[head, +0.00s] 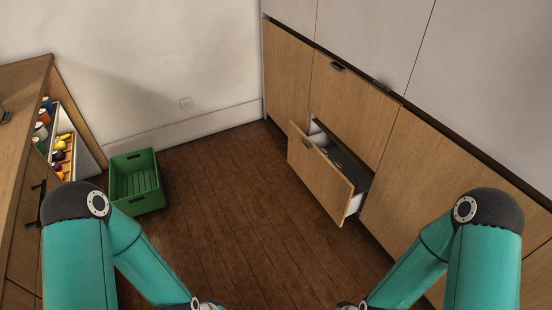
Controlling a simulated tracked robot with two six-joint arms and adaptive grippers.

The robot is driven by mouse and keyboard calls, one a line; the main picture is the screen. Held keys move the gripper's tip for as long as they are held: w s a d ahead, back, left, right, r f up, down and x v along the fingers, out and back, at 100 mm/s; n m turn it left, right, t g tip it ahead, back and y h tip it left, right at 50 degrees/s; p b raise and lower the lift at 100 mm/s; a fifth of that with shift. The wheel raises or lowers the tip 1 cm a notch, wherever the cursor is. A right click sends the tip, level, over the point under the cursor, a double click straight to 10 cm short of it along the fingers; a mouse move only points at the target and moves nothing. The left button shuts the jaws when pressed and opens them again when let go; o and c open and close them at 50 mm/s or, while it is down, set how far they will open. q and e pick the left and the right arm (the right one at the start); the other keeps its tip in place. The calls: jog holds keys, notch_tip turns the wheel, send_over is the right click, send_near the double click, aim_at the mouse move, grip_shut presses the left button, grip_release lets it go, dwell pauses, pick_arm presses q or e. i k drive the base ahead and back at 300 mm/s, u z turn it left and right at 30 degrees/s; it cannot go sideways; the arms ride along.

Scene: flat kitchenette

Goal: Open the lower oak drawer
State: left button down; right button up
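The lower oak drawer (319,172) is in the cabinet row on the right of the head view. It stands pulled out from the cabinet, with its white side and part of its inside (345,163) showing. Some grey things lie inside, too small to name. The oak front above it (349,105) is shut and has a dark handle at its top edge. My two teal arms reach in from the lower left and lower right.
A green crate (136,183) stands on the floor at the left, near the wall. An oak counter (25,85) at the far left has an open drawer (79,155) holding fruit and jars. The wooden floor between (225,205) is clear.

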aim_at(332, 188)
jog(key=u, duration=0.75)
jog(key=i, duration=1.95)
jog(key=z, duration=0.55)
